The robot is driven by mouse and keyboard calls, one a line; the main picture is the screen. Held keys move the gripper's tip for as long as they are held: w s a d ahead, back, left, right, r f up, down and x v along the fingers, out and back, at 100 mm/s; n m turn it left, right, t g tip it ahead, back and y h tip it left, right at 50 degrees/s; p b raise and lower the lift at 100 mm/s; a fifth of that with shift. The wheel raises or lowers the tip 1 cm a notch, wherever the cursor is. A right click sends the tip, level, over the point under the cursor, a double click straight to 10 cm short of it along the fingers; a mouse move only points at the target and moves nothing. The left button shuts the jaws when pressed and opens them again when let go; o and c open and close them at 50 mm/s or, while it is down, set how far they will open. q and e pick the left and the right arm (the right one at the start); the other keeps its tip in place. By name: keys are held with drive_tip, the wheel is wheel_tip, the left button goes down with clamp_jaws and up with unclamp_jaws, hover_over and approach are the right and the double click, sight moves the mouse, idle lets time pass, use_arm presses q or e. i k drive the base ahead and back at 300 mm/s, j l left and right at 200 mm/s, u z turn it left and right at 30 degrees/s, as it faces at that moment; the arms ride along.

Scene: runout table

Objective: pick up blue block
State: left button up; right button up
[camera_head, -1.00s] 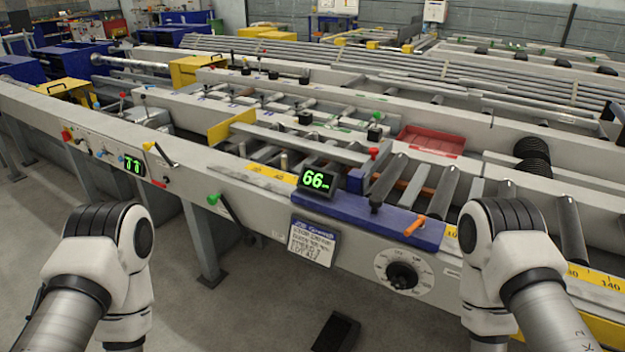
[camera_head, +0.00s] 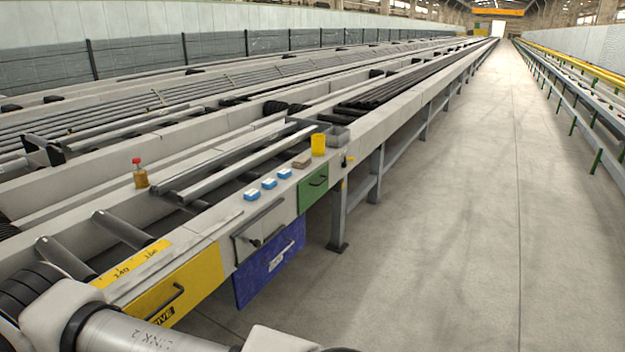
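Several small items lie along the front rail of the runout table (camera_head: 375,130). Three are small blue blocks with pale tops: a near one (camera_head: 252,195), a middle one (camera_head: 269,184) and a far one (camera_head: 285,174). They sit apart in a row, above the grey and green drawer fronts. Neither gripper shows; only white and grey links of my own arm are at the bottom left, well short of the blocks.
Beyond the blocks are a brown block (camera_head: 302,160), a yellow cup (camera_head: 318,145) and a grey open bin (camera_head: 338,135). A red-capped bottle (camera_head: 139,174) stands farther left. Drawers with handles, including a yellow one (camera_head: 185,290), face the clear concrete floor (camera_head: 430,240) at right.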

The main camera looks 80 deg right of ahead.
sight(251, 194)
drive_tip(key=l+z, duration=0.25)
drive_tip(key=z, duration=0.25)
drive_tip(key=i+l+z, duration=0.15)
drive_tip(key=z, duration=0.3)
drive_tip(key=i+l+z, duration=0.15)
drive_tip(key=z, duration=0.35)
drive_tip(key=i+l+z, duration=0.15)
drive_tip(key=z, duration=0.3)
drive_tip(key=i+l+z, duration=0.15)
drive_tip(key=i, duration=0.3)
drive_tip(key=i+l+z, duration=0.1)
drive_tip(key=i+l, duration=0.2)
drive_tip(key=i, duration=0.2)
